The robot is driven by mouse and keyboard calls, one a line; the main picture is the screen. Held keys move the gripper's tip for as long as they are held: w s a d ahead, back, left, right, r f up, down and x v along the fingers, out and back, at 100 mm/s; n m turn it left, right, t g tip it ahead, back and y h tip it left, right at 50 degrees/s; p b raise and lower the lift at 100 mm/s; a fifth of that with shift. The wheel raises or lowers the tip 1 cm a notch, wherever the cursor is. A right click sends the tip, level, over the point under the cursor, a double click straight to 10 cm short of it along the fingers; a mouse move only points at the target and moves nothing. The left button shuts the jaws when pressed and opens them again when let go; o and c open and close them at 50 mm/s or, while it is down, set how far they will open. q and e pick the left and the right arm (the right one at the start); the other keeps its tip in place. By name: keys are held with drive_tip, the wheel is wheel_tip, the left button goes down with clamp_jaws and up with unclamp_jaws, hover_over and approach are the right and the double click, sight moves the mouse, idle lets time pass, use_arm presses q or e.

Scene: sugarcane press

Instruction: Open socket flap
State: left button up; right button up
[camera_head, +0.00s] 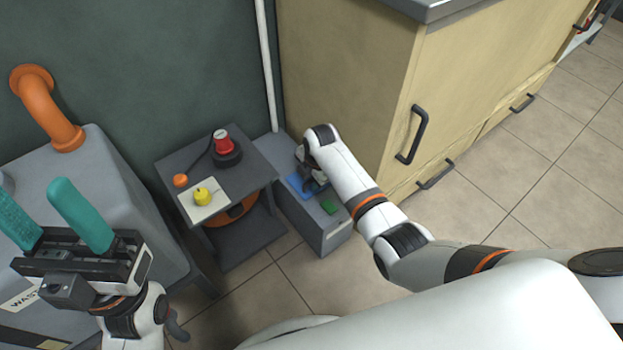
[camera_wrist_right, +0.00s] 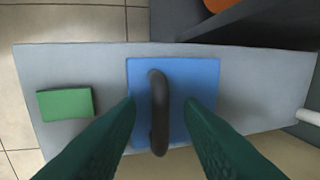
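The socket flap is a blue square plate (camera_wrist_right: 200,75) with a dark curved handle (camera_wrist_right: 158,112), on top of a grey box (camera_wrist_right: 60,65). In the head view the blue flap (camera_head: 296,187) is partly hidden by my right arm. My right gripper (camera_wrist_right: 160,101) is open over the flap, one green finger on each side of the handle, with a gap on both sides. The flap appears to lie flat. My left gripper (camera_head: 32,188) is open and empty at the left of the head view, far from the flap.
A green block (camera_wrist_right: 65,103) sits on the box beside the flap. A small dark table (camera_head: 240,170) with a red button (camera_head: 222,143) and a yellow knob (camera_head: 203,196) stands to the left. A wooden cabinet (camera_head: 350,90) stands close at the right of the box.

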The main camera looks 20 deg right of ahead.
clamp_jaws()
drive_tip(key=shift+r, duration=0.1)
idle(0.3)
